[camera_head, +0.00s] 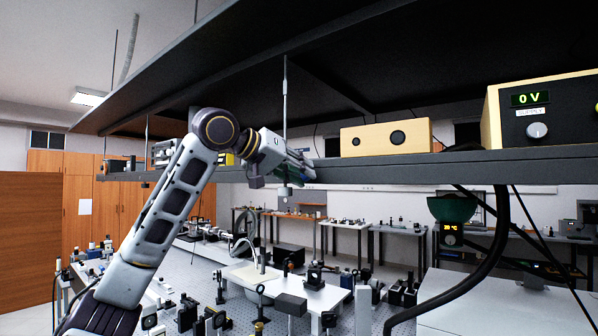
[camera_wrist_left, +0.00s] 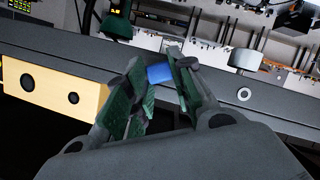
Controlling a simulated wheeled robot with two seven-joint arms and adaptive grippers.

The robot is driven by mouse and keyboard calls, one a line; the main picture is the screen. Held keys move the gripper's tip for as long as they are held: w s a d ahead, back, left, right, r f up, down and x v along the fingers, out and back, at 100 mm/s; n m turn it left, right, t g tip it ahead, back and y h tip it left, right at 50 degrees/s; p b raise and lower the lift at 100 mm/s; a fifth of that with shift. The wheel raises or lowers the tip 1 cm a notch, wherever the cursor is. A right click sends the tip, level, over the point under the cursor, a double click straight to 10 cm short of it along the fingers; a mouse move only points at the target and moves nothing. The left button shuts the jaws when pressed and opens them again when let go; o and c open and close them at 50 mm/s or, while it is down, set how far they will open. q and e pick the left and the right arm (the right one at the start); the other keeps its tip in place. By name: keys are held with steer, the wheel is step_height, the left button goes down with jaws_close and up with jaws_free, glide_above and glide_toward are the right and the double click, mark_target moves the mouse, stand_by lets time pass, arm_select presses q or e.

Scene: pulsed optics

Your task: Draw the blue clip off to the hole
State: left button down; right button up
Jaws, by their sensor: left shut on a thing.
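My left gripper (camera_head: 302,168) is raised to the front edge of the overhead shelf, left of the pale wooden box. In the left wrist view its green-padded fingers (camera_wrist_left: 158,78) are closed on a small blue piece, the blue clip (camera_wrist_left: 160,73), seen between the fingertips. The clip cannot be made out in the head view. A ringed round hole (camera_wrist_left: 244,94) shows in the shelf's edge in the wrist view, to the right of the fingers. The wooden box (camera_head: 372,138) has two dark round holes. My right gripper is not in view.
The dark shelf (camera_head: 440,163) runs across the view. A supply box reading 0 V (camera_head: 536,122) stands on its right end. A thin rod (camera_head: 285,110) hangs close to my left gripper. A cluttered optical table (camera_head: 215,273) lies below.

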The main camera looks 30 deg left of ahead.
arm_select(q)
steer(key=shift+w, duration=0.15)
stand_by(0.3)
steer(key=shift+w, duration=0.15)
steer(key=c, duration=1.1)
jaws_free()
steer(key=shift+c, duration=0.2)
steer(key=v, duration=1.2)
steer(key=shift+s+a, duration=0.15)
steer(key=shift+s, duration=1.85)
